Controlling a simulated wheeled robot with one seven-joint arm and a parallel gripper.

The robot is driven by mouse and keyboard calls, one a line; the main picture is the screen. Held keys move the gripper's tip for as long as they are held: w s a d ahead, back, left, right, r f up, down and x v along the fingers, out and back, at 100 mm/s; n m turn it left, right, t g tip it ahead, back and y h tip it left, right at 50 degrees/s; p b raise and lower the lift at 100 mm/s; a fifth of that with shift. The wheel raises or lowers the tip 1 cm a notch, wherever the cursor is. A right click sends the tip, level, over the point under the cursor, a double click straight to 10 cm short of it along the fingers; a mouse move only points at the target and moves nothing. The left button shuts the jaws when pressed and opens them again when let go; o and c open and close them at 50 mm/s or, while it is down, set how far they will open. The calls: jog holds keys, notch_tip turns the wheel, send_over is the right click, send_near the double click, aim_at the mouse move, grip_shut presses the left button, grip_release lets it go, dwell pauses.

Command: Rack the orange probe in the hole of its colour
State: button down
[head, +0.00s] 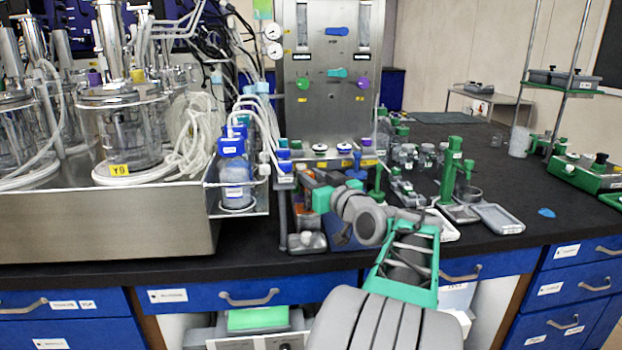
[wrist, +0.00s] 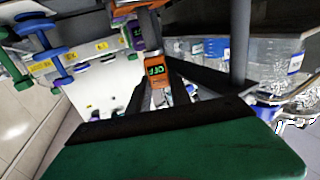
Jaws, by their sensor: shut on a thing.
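The orange probe (wrist: 157,71) shows in the wrist view, with a small dark display on its orange body. My gripper (wrist: 157,88) is shut on it, one dark finger on each side. In the head view my gripper (head: 310,190) is at the left end of the shelf below the steel panel, and the probe is mostly hidden there. The rack strip (wrist: 100,48) with yellow labels is at the upper left of the wrist view. I cannot make out the orange hole.
Blue-capped bottles (head: 236,180) stand close left of my gripper. A steel tray (head: 100,222) with glass vessels fills the left bench. Green stands (head: 450,170) and a grey tray (head: 498,218) are to the right. The far right bench has free room.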

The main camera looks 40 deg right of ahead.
jog(key=shift+f, duration=0.15)
jog(key=shift+f+b, duration=0.5)
jog(key=shift+b, duration=0.3)
jog(key=shift+f, duration=0.2)
jog(key=shift+f+b, duration=0.55)
jog(key=shift+b, duration=0.3)
jog(key=shift+f, duration=0.2)
jog(key=shift+f+b, duration=0.5)
jog(key=shift+b, duration=0.4)
jog(key=shift+f+b, duration=0.25)
jog(key=shift+b, duration=0.1)
jog(key=c, duration=1.1)
grip_release()
